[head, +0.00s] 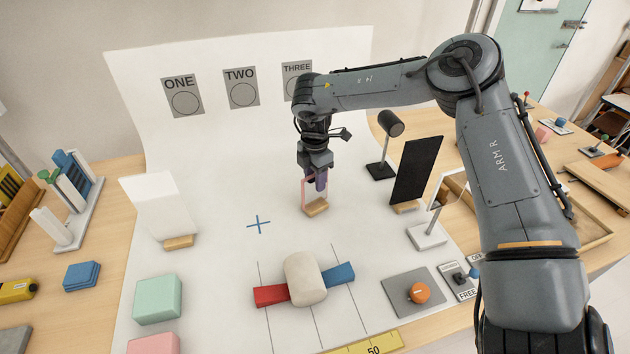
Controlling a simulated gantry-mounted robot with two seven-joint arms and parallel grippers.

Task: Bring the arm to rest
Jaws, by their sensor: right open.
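My right arm comes in from the right and reaches over the white backdrop sheet (215,200). My right gripper (317,185) points down, open, at the middle of the sheet. Just at its fingers stands a thin pinkish upright piece on a small wooden base (316,208). The gripper partly hides this piece, and I cannot tell whether the fingers touch it. My left gripper is not in view.
A white panel (158,207) stands at left and a black panel (416,170) at right, by a dark lamp-like stand (390,124). In front lie a cream block (305,279) with red and blue ends and an orange knob (419,292). The sheet around the blue cross (258,225) is clear.

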